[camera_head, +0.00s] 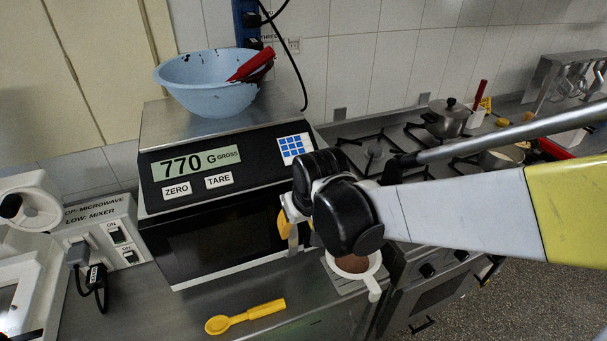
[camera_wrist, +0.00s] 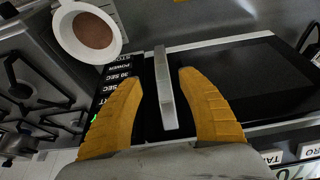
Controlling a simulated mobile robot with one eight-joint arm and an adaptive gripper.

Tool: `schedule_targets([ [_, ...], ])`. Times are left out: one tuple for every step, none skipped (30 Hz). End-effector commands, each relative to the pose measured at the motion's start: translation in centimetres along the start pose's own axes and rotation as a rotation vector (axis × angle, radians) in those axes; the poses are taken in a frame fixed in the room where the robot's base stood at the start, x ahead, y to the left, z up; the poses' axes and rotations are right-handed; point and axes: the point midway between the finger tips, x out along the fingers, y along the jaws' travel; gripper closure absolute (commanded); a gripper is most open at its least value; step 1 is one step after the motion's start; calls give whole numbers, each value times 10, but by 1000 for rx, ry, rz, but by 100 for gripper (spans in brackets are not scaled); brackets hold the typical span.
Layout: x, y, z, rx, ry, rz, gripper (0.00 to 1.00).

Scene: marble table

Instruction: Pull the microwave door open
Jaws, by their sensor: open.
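The black microwave (camera_head: 215,240) stands on the metal counter with its door shut. Its dark door window also shows in the wrist view (camera_wrist: 245,80). The silver bar handle (camera_wrist: 167,95) stands out beside the button panel (camera_wrist: 112,100). My gripper (camera_wrist: 160,78) is open, with one yellow finger on each side of the handle. The handle lies between the fingers with a gap to each, so they do not close on it.
A white cup with brown contents (camera_head: 352,264) stands close under my wrist. A yellow spoon (camera_head: 245,316) lies on the counter in front of the microwave. A scale (camera_head: 220,168) bearing a blue bowl (camera_head: 208,88) sits on top. A stove with pots (camera_head: 446,118) is to the right.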

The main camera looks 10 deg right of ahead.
Motion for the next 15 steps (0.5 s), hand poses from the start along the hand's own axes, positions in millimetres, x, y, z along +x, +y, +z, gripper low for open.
schedule_targets([
  [5, -1, 0, -1, -1, -1, 53],
  [9, -1, 0, -1, -1, -1, 53],
  [15, -1, 0, -1, -1, 0, 53],
  [20, -1, 1, -1, -1, 0, 53],
  [25, 0, 1, -1, -1, 0, 53],
  [34, 0, 1, -1, -1, 0, 53],
  [40, 0, 1, -1, -1, 0, 53],
  [46, 0, 1, 0, -1, 0, 53],
  [55, 0, 1, 0, -1, 0, 53],
  [61, 0, 1, 0, -1, 0, 53],
  [67, 0, 1, 0, -1, 0, 53],
  [74, 0, 1, 0, -1, 0, 53],
  [80, 0, 1, 0, -1, 0, 53],
  [84, 0, 1, 0, 0, 0, 53],
  [90, 0, 1, 0, 0, 0, 53],
])
